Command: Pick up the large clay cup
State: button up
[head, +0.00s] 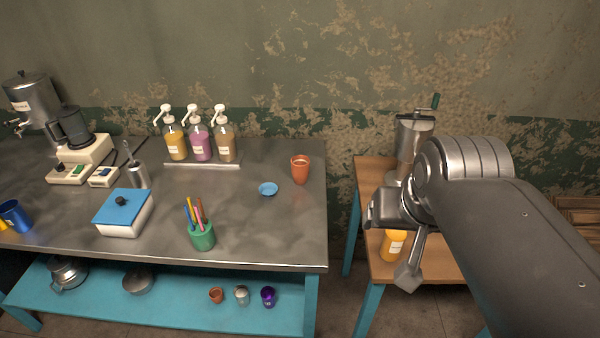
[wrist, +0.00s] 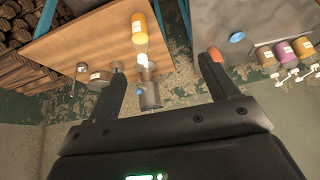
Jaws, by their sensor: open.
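The large clay cup (head: 300,170) is orange-brown and stands upright near the right end of the metal table. A small clay cup (head: 216,295) stands on the blue shelf below. In the wrist view, an orange piece of the large cup (wrist: 214,54) shows beside the tip of the right finger, which hides part of it. My gripper (wrist: 163,66) is open with nothing between its fingers. In the head view it is to the right of the large cup, apart from it, over the wooden table.
A small blue dish (head: 268,189) lies just left of the cup. A green holder with pens (head: 202,236) and several pump bottles (head: 198,140) stand further left. The wooden table (head: 440,261) at right carries a metal machine (head: 414,140) and an orange bottle (head: 393,244).

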jog(key=w+a+f+m+t+y, duration=0.1)
jog(key=w+a+f+m+y, duration=0.1)
jog(key=w+a+f+m, duration=0.5)
jog(key=w+a+f+m+t+y, duration=0.1)
jog(key=w+a+f+m+y, duration=0.1)
jog(key=w+a, duration=0.65)
jog(key=w+a+f+m+t+y, duration=0.2)
jog(key=w+a+f+m, duration=0.2)
jog(key=w, duration=0.7)
jog(key=w+d+r+m+t, duration=0.3)
jog(key=w+r+m+t, duration=0.1)
jog(key=r+m, duration=0.4)
jog(key=w+d+r+m+t, duration=0.3)
jog(key=w+r+m, duration=0.25)
jog(key=m, duration=0.45)
send_near(302, 170)
jog(key=x, duration=0.2)
jog(key=shift+w+a+f, duration=0.1)
jog(key=shift+w+f, duration=0.15)
jog(key=shift+f, duration=0.05)
jog(key=shift+w+a+f, duration=0.1)
jog(key=shift+w+f, duration=0.1)
jog(key=shift+w, duration=0.1)
jog(key=x, duration=1)
jog(key=shift+w+r, duration=0.1)
jog(key=shift+r, duration=0.05)
